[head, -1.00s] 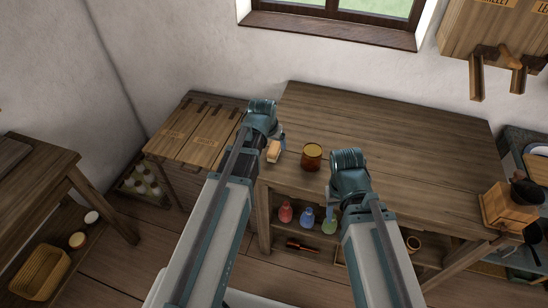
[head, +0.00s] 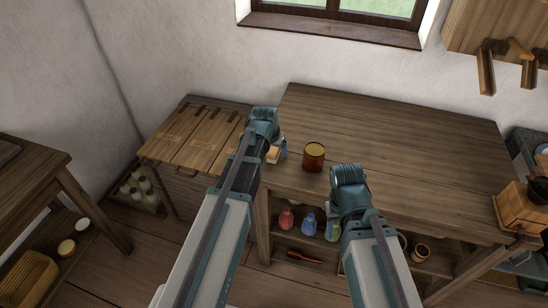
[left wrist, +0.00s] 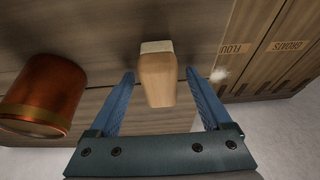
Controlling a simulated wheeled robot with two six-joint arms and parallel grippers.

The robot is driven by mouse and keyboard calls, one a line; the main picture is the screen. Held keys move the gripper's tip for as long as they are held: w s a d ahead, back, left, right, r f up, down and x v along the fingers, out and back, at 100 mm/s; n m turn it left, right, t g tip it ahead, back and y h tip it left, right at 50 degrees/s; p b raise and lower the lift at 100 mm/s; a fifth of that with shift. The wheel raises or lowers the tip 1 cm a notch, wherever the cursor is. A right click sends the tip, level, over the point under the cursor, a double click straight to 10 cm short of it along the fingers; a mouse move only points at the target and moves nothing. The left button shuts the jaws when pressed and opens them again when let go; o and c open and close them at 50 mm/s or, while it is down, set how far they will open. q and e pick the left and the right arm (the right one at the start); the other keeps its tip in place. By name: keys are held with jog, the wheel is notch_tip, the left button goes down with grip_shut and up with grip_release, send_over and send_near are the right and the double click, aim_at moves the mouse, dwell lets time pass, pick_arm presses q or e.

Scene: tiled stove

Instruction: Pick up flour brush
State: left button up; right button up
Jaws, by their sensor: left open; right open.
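A small wooden block-shaped brush with a pale end, which looks like the flour brush (head: 272,155), is on the wooden table's left end. In the left wrist view the brush (left wrist: 157,78) lies between the two blue fingers of my left gripper (left wrist: 158,80), with a gap on each side. My left gripper (head: 275,148) is open, with the brush partly hidden behind it in the head view. My right gripper (head: 335,229) is open and empty at the table's front edge.
An amber jar (head: 314,157) stands right of the brush; it is close to the left finger in the left wrist view (left wrist: 44,95). Lidded wooden bins (head: 195,135) adjoin the table's left. Coloured bottles (head: 309,223) stand on the shelf below. The table's (head: 400,140) middle is clear.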

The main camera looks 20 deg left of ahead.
pick_arm(q)
jog(key=shift+c, duration=0.4)
grip_shut()
jog(key=shift+r, duration=0.1)
pick_arm(e)
jog(key=shift+r, duration=0.15)
